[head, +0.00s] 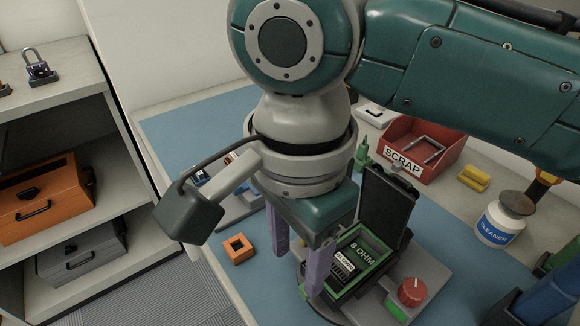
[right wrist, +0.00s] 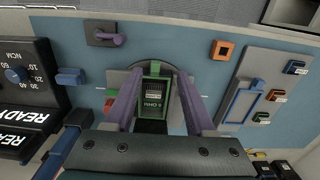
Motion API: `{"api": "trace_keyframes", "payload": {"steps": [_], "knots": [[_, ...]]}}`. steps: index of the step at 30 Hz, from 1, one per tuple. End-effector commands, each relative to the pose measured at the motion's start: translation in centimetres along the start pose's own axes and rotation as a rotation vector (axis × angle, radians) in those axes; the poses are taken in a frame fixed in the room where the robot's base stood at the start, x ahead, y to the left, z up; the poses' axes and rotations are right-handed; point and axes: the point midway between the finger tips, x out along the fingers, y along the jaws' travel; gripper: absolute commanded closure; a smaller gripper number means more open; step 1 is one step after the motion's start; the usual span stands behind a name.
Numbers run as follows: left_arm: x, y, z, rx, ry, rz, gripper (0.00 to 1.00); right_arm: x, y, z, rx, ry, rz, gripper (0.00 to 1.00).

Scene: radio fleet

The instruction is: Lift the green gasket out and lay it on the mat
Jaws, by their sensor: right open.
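The green gasket (head: 384,241) looks like a thin green rim inside a dark open case (head: 386,204) with a raised lid. A panel marked 8 OHM (head: 363,252) lies within it. The green rim also shows in the right wrist view (right wrist: 155,67). My right gripper (head: 297,258) is open, its two purple fingers pointing down at the near left of the case. In the right wrist view its fingers (right wrist: 160,80) flank the green rim, apparently with nothing held. The blue mat (head: 185,133) covers much of the bench. My left gripper is not in view.
A small orange square ring (head: 238,257) lies on the mat. A red knob (head: 412,291) stands beside the case. A red SCRAP bin (head: 440,165), yellow block (head: 474,178) and CLEANER jar (head: 497,223) stand at the right. My right arm hides part of the bench.

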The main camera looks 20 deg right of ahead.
Motion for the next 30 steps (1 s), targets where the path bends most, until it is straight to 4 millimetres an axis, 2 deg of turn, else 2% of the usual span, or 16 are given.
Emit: {"api": "trace_keyframes", "payload": {"steps": [12, 20, 30], "knots": [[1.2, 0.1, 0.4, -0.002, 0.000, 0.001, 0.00, 5.4, 0.8, -0.5, -0.001, 0.001, 0.000, 0.45], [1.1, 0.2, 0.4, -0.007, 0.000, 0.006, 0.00, 5.6, 0.8, -0.5, -0.003, 0.000, -0.002, 0.45], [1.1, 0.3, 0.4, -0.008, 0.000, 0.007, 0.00, 5.6, 0.8, -0.5, -0.002, 0.000, -0.003, 0.81]]}}
